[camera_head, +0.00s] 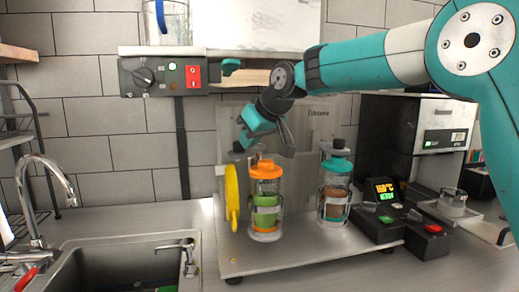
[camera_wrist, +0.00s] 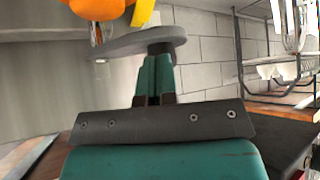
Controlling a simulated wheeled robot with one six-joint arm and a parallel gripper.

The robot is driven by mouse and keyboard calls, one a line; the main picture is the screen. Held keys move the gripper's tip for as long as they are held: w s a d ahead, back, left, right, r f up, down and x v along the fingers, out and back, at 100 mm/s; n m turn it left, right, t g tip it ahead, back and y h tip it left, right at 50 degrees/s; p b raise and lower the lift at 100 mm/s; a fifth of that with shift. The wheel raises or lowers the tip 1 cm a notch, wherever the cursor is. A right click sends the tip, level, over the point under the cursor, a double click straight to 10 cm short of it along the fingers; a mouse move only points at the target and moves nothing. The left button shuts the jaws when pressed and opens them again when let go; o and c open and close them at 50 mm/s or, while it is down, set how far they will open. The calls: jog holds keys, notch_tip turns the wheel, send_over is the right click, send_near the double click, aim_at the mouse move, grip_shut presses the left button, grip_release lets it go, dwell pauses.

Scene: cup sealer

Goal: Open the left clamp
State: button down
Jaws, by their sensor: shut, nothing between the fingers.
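The left clamp has an orange top (camera_head: 265,169) over a clear cup with green contents (camera_head: 265,218). A yellow handle (camera_head: 232,198) hangs upright along its left side. My gripper (camera_head: 247,140) is just above and behind the orange top, pointing down to the left. In the wrist view my gripper (camera_wrist: 160,55) is shut with nothing held, its tips by a grey flat part (camera_wrist: 125,43). The orange top (camera_wrist: 98,8) and yellow handle (camera_wrist: 143,12) show beyond it. Whether the tips touch the grey part I cannot tell.
A second clamp with a teal top (camera_head: 338,164) stands to the right on the same metal base (camera_head: 300,258). A control box (camera_head: 377,226) is farther right. A sink (camera_head: 120,265) and faucet lie left. A shelf with a switch panel (camera_head: 165,76) is above.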

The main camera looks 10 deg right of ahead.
aim_at(235, 142)
jog(key=shift+w+a+m+h, duration=0.2)
jog(key=shift+a+m+h, duration=0.1)
jog(key=shift+a+m, duration=0.25)
jog(key=shift+w+a+r+p, duration=0.15)
jog(key=shift+w+a+p, duration=0.75)
jog(key=shift+w, duration=0.05)
jog(key=shift+w+a+p, duration=0.6)
jog(key=shift+w+p, duration=0.2)
jog(key=shift+t, duration=0.3)
jog(key=b+v, duration=0.2)
jog(key=v, duration=0.5)
jog(key=shift+r, duration=0.2)
jog(key=shift+s+d, duration=0.1)
jog(key=shift+s, duration=0.1)
jog(key=s+d+f+g, duration=0.1)
jog(key=s+f, duration=0.5)
jog(key=s, duration=0.6)
jog(key=s+d+f+n+g, duration=0.1)
jog(key=s+f+g, duration=0.3)
jog(key=s, duration=0.9)
jog(key=s+d+f+g, duration=0.2)
jog(key=s+f, duration=0.6)
jog(key=s, duration=0.5)
jog(key=shift+d+f+g, duration=0.3)
